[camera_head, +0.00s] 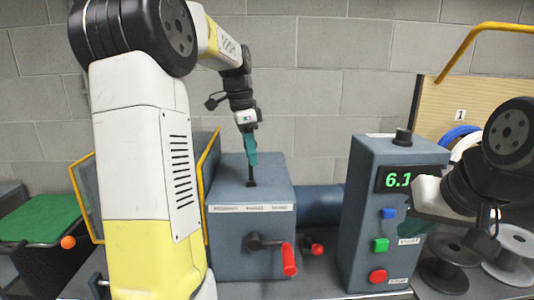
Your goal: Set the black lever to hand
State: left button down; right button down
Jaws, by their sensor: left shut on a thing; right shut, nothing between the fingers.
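The black lever (251,181) stands up from the top of a grey box-shaped housing (228,245). A pale label strip with several words runs along the housing's top front edge, too small to read. My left gripper (250,160), with teal fingers, points down from above and is shut on the upper part of the lever. The lever's top end is hidden between the fingers. My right gripper (412,220) is at the right, in front of the control box, away from the lever. It is shut and empty, its fingers partly hard to make out.
Red-handled cranks (289,259) stick out at the housing's front. A grey control box (361,220) with a lit display and blue, green and red buttons stands to the right. Dark and grey spools (514,245) stand far right. Yellow-framed guards (210,160) flank the housing's left.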

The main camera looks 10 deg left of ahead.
pick_arm(q)
jog(key=shift+r, duration=0.1)
jog(key=c, duration=1)
grip_release()
jog(key=shift+c, duration=0.2)
jog(key=r, duration=0.4)
jog(key=a+r, duration=0.1)
jog(key=r, duration=0.2)
jog(key=shift+s, duration=0.25)
jog(key=shift+a+r, duration=0.1)
jog(key=shift+r, duration=0.2)
jog(key=shift+s, duration=0.1)
